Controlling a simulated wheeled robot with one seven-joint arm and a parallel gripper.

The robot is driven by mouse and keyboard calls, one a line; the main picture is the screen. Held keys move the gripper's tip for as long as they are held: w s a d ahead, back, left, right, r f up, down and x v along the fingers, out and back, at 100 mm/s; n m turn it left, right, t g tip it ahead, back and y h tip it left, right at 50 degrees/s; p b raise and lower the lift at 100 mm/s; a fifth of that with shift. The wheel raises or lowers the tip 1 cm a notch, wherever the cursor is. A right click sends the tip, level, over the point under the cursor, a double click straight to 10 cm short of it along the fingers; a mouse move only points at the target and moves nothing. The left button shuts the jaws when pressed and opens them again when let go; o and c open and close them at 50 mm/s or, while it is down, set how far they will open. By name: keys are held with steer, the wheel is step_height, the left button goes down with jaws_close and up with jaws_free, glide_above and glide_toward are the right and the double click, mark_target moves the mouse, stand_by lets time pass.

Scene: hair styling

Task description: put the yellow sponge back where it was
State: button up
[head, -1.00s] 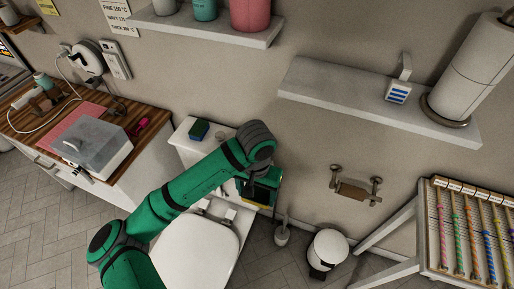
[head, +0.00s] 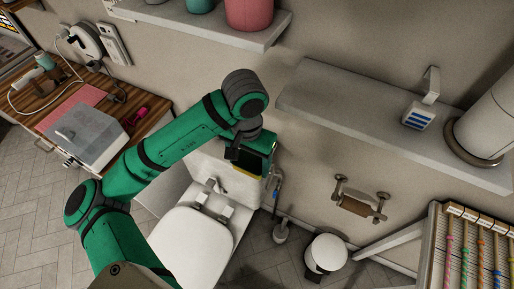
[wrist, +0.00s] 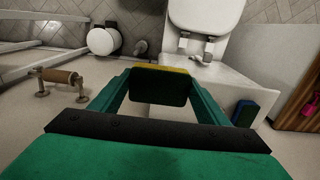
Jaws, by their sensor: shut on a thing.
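My gripper (head: 255,155) is shut on the yellow sponge, which has a dark green face (wrist: 160,88) and a thin yellow edge (wrist: 162,69). It holds the sponge up near the wall, above and beside the toilet. In the head view only a yellow strip of the sponge (head: 246,173) shows below the dark part of the gripper. In the wrist view the sponge sits between the two green fingers, in front of the white cistern (wrist: 222,88). Where the sponge lay before cannot be told from these frames.
A second sponge, blue and green (wrist: 244,113), rests on the cistern; my arm hides it in the head view. A wall shelf (head: 335,93) is to the right. A paper holder (head: 358,204), a bin (head: 326,252) and a toilet brush (head: 281,231) are low by the wall.

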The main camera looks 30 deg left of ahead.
steer(key=w+a+f, duration=0.1)
steer(key=w+f, duration=0.2)
steer(key=w+a+f, duration=0.2)
steer(key=w+f, duration=0.1)
steer(key=w, duration=0.1)
steer(key=w+a+f, duration=0.2)
steer(key=w+f, duration=0.1)
steer(key=w, duration=0.1)
steer(key=shift+w, duration=0.2)
steer(key=shift+w+a+f, duration=0.15)
steer(key=shift+w+f, duration=0.1)
step_height(320, 180, down, 2)
steer(key=shift+s+a+f, duration=0.1)
steer(key=shift+s+f, duration=0.05)
steer(key=shift+f, duration=0.4)
steer(key=shift+f, duration=0.15)
steer(key=o, duration=1.1)
